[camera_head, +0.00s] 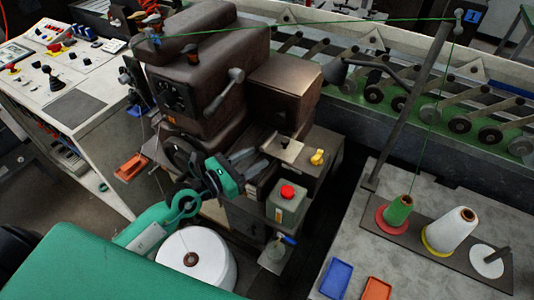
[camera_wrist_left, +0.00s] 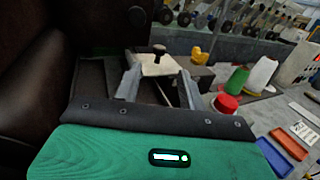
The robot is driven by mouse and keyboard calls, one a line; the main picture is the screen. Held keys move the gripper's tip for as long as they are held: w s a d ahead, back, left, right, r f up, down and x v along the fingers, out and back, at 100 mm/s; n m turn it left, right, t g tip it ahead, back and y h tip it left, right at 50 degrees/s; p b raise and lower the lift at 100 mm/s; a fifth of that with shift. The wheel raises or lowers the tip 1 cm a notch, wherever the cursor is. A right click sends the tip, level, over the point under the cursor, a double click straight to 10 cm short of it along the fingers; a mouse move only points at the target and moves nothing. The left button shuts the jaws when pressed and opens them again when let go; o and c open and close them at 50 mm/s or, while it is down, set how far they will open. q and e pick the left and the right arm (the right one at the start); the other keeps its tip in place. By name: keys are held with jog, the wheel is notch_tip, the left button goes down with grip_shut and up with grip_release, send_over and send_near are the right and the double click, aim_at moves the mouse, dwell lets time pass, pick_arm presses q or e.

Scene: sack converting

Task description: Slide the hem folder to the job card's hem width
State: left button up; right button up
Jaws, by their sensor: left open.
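The part that looks like the hem folder is a small cream plate with a black knob (camera_head: 283,147), on the ledge at the front of the brown sewing machine (camera_head: 205,65). In the left wrist view the plate (camera_wrist_left: 157,66) lies just beyond my fingertips, with its knob standing up. My left gripper (camera_head: 251,161) is open and empty, its grey fingers pointing at the plate from the left. The wrist view shows the two fingers (camera_wrist_left: 160,82) apart, with a gap in front of the plate. I cannot make out a readable job card or a width scale. My right gripper is out of view.
A green box with a red button (camera_head: 287,192) stands in front. The right table (camera_head: 345,225) carries thread cones (camera_head: 449,231), a blue tray (camera_head: 336,279) and an orange tray (camera_head: 376,289). A conveyor (camera_head: 430,105) runs behind.

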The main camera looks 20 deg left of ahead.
pick_arm(q)
jog(key=shift+b+v, duration=0.3)
jog(key=shift+v, duration=0.95)
jog(key=shift+s+a+f, duration=0.1)
